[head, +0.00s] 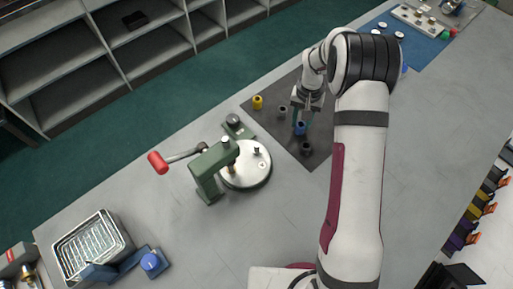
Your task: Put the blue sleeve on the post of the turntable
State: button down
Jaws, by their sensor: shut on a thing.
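The blue sleeve (300,128) is at the dark mat, between the fingers of my gripper (302,120). My gripper points down and is shut on the blue sleeve. I cannot tell whether the sleeve touches the mat or is lifted. The turntable (252,176) is a pale round disc in a green press frame, to the left of my gripper and nearer the camera. Its short post (256,150) stands up from the disc and looks bare. The green press arm (214,160) covers the left part of the disc.
A yellow sleeve (257,102), a grey sleeve (282,111) and a dark sleeve (306,148) stand on the dark mat (318,155) near my gripper. A red-handled lever (158,163) sticks out left of the press. A wire tray (91,247) stands front left.

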jog(key=shift+r, duration=1.9)
jog(key=s+a+r+n, duration=0.3)
jog(key=s+a+r, duration=0.15)
jog(key=a, duration=0.25)
jog(key=n, duration=0.3)
send_near(257, 145)
jog(key=shift+f, duration=2.1)
jog(key=shift+f, duration=0.15)
jog(key=shift+f, duration=0.35)
jog(key=shift+f, duration=0.9)
